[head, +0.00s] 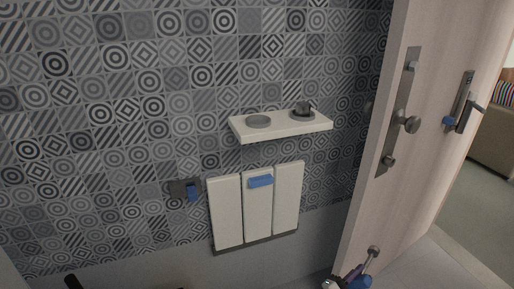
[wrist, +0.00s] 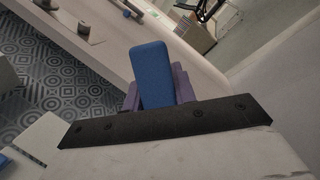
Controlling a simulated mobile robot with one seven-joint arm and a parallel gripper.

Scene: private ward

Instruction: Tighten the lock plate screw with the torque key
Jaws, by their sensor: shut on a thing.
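My gripper (head: 350,277) is at the bottom edge of the head view, in front of the lower door. Its purple fingers are shut on a blue-handled tool, seemingly the torque key (head: 362,283). Its blue block-shaped handle (wrist: 152,75) stands between the fingers in the wrist view. A grey shaft with a round end shows just above the handle in the head view; I cannot tell whether it belongs to the key. A tall metal lock plate (head: 400,115) with a round knob is on the door, well above my gripper. I cannot make out which part is its screw.
The pale door (head: 420,185) stands at the right, with a second handle plate (head: 463,100) bearing a blue piece. A white shelf (head: 283,134) holds a grey dish and a dark item. Below are white panels (head: 228,212) and a dark bracket (head: 184,187) with a blue part.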

